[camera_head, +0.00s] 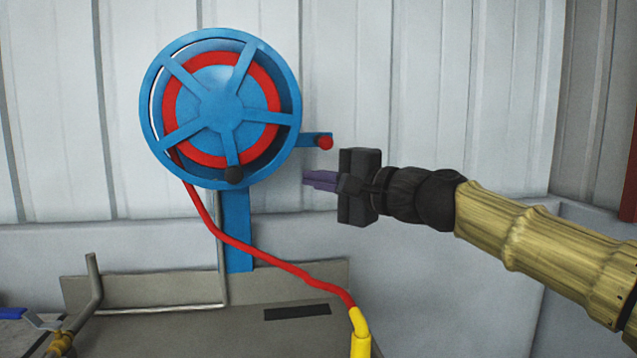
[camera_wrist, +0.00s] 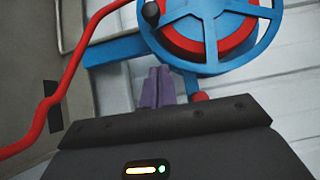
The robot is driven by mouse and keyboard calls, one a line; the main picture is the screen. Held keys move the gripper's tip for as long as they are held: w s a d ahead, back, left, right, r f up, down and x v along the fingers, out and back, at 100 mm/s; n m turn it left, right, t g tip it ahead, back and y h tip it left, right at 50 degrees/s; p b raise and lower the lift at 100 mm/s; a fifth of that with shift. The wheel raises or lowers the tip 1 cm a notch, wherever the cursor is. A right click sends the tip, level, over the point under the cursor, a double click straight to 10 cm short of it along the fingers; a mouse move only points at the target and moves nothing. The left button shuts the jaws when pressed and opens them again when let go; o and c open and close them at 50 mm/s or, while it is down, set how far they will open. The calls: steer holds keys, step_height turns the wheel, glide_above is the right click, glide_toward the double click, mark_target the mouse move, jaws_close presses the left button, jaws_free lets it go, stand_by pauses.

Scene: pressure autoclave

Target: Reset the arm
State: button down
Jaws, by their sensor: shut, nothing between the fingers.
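My gripper (camera_head: 306,180) is in the middle of the head view, at the end of my arm reaching in from the right. Its purple fingers are together with nothing between them. They point left, just below and right of the blue hose reel's side bracket with a red knob (camera_head: 325,143). In the wrist view the closed fingers (camera_wrist: 158,84) show in front of the blue reel (camera_wrist: 215,32). The gap between the fingertips and the reel is hard to judge, but no contact is visible.
The blue reel (camera_head: 221,112) with a black crank knob (camera_head: 233,175) stands on a blue post (camera_head: 237,230). A red hose (camera_head: 268,262) runs down to a yellow nozzle (camera_head: 360,335) over a grey surface (camera_head: 210,335). A bent pipe (camera_head: 94,283) stands at left. White wall panels are behind.

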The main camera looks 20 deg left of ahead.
stand_by(0.5)
steer(key=w+d+f+n+t+h+p, duration=0.1)
steer(key=w+d+f+h+p, duration=0.25)
steer(key=f+h+p, duration=0.55)
steer(key=s+d+f+h+p, duration=0.1)
steer(key=d+f+h+p, duration=0.25)
steer(key=d+p, duration=0.85)
steer(key=s+d+r+h+p, duration=0.1)
steer(key=s+d+p, duration=0.4)
steer(key=d, duration=0.3)
steer(key=s+d+n+g+h+p, duration=0.1)
steer(key=s+d+h+p, duration=0.1)
steer(key=s+d+p, duration=0.3)
steer(key=s+d+r+g+h+p, duration=0.1)
steer(key=s+d+p, duration=0.4)
steer(key=d, duration=0.7)
steer(key=shift+s+r+n+h+p, duration=0.4)
steer(key=shift+h+p, duration=0.25)
steer(key=shift+p, duration=0.3)
steer(key=shift+w, duration=0.1)
